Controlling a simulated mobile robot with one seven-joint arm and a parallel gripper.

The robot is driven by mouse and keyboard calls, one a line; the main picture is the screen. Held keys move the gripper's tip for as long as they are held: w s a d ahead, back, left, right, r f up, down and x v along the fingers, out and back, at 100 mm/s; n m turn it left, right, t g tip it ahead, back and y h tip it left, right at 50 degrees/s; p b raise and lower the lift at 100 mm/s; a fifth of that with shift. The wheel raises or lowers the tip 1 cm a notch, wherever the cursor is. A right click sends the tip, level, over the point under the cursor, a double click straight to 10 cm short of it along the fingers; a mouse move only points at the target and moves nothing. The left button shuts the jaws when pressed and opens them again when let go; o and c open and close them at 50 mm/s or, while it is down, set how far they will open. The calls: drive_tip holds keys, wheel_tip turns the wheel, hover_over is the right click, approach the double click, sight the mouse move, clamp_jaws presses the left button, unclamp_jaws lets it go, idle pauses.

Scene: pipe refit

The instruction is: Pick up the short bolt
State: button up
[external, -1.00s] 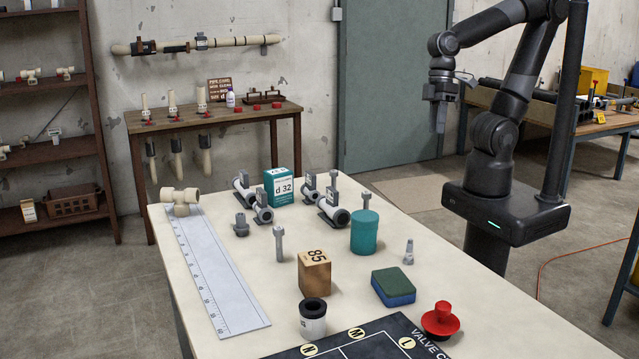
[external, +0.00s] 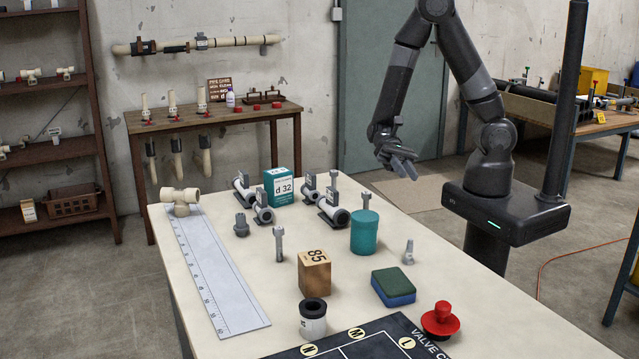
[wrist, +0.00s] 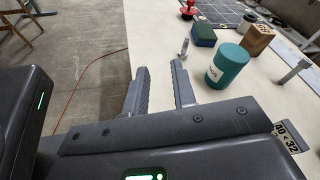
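Several small grey bolt-like pieces stand on the cream table (external: 340,270). A squat one (external: 241,225) with a broad body stands at the left by the ruler. A taller, slimmer bolt (external: 279,243) stands behind the wooden block; a tall bolt also shows at the right of the wrist view (wrist: 295,70). A small pale grey piece (external: 408,252) stands right of the teal cylinder, and it shows beyond my fingers in the wrist view (wrist: 184,46). I cannot tell for certain which is the short bolt. My gripper (external: 410,166) is open and empty, above the table's far right edge (wrist: 160,66).
The teal cylinder (external: 365,233), green-blue sponge (external: 393,287), wooden block (external: 314,272) and red knob (external: 440,320) stand nearby. Grey pipe clamps (external: 334,209) and a d 32 box (external: 280,187) are at the back. The right table edge is fairly clear.

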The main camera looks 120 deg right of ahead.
sight(366, 208)
drive_tip(key=w+d+f+m+t+h, duration=0.1)
drive_tip(key=d+f+m+t, duration=0.2)
drive_tip(key=w+d+f+m+t, duration=0.1)
drive_tip(key=d+f+m+t, duration=0.1)
drive_tip(key=f+m+t, duration=0.1)
drive_tip(key=w+d+f+m+t+h, duration=0.1)
drive_tip(key=d+f+m+t, duration=0.1)
drive_tip(key=d+m+t, duration=0.1)
drive_tip(key=shift+w+d+f+m+t+h, duration=0.3)
drive_tip(key=shift+w+d+f+m, duration=0.1)
drive_tip(key=shift+m, duration=0.4)
drive_tip(key=x, duration=0.5)
drive_tip(key=shift+w+a, duration=0.1)
drive_tip(key=shift+x, duration=2.75)
drive_tip(key=shift+r, duration=0.15)
clamp_jaws()
